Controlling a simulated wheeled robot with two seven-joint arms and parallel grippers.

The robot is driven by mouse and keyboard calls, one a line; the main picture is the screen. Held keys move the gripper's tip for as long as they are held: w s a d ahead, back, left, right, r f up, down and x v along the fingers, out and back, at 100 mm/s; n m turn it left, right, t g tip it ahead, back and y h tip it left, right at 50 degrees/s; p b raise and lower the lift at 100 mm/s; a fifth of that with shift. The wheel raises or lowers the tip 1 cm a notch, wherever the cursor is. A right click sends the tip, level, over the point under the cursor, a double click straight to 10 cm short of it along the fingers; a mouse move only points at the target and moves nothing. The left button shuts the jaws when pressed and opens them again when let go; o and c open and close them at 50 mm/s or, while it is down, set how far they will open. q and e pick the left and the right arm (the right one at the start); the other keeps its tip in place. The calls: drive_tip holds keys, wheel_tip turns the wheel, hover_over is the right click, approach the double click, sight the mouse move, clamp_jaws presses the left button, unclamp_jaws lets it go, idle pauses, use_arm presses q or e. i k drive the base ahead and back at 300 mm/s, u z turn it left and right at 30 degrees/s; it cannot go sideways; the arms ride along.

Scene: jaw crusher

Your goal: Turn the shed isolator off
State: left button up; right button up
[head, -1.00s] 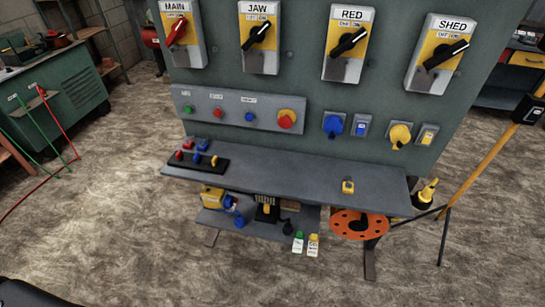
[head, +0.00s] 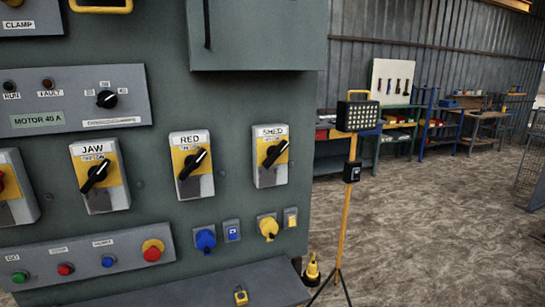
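The shed isolator (head: 270,157) is a grey box with a yellow plate and a black rotary handle, labelled SHED. It is at the right end of the isolator row on the green panel (head: 230,105). Its handle is tilted, with the upper end to the right. The small position marks are too blurred to read. The red isolator (head: 192,166) and the jaw isolator (head: 100,177) are to its left, with similarly tilted black handles. Neither of my grippers shows in the head view.
A grey shelf (head: 215,288) juts out below the panel, with a yellow padlock (head: 240,296) on it. A yellow work light (head: 357,117) on a tripod stands right of the panel. Workbenches (head: 425,125) line the back wall.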

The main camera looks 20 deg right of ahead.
sight(274, 152)
drive_tip(key=k, duration=1)
drive_tip(key=z, duration=1.65)
drive_tip(key=i, duration=1.35)
drive_tip(key=u, duration=0.45)
